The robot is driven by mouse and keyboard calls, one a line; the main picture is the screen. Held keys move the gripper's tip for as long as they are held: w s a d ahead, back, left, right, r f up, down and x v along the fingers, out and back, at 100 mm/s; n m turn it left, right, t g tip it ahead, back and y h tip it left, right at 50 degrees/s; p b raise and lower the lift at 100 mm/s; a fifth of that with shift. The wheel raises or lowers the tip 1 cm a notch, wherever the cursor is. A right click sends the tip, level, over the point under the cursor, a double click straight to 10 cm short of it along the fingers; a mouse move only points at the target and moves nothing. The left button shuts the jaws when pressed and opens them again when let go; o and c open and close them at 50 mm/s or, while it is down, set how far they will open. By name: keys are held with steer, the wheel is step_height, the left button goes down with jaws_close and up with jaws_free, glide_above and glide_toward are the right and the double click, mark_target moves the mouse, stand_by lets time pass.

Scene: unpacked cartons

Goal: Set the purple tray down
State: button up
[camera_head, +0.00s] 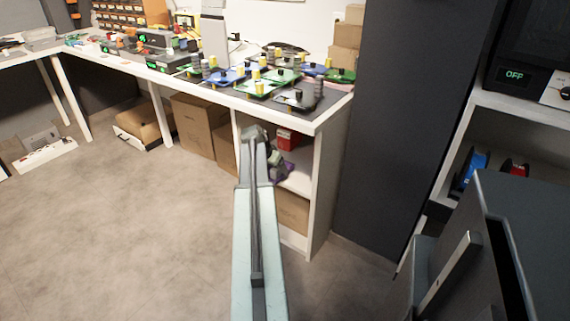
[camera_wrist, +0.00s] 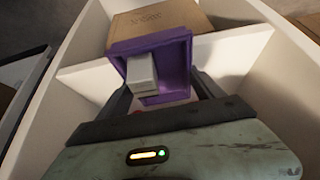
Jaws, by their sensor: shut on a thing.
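The purple tray (camera_wrist: 181,62) is tilted in the wrist view, with a pale grey box (camera_wrist: 141,72) lying in it. My gripper (camera_wrist: 165,94) is shut on the tray's near side; the fingers hide part of that edge. In the head view the tray (camera_head: 284,173) shows small and purple at the open front of the white shelf unit, just above or at its middle shelf (camera_head: 300,181). My arm partly hides it. I cannot tell whether the tray touches the shelf.
A red box (camera_head: 287,139) stands on the shelf behind the tray. A cardboard box (camera_wrist: 158,22) lies beyond the tray in the wrist view. White panels (camera_wrist: 265,105) flank the gripper. The worktop (camera_head: 325,108) above is crowded with circuit boards.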

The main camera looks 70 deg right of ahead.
mark_target(290, 166)
steer(key=shift+s+d, duration=0.2)
steer(key=shift+d, duration=0.45)
steer(key=shift+s+d, duration=0.15)
steer(key=shift+d, duration=0.5)
steer(key=d, duration=0.3)
steer(key=shift+s, duration=0.35)
steer(key=shift+s+d+f+b, duration=0.1)
steer(key=shift+d+f+b, duration=0.05)
steer(key=shift+f+b, duration=0.5)
steer(key=shift+f, duration=0.1)
steer(key=shift+f, duration=0.15)
steer(key=o, duration=1.5)
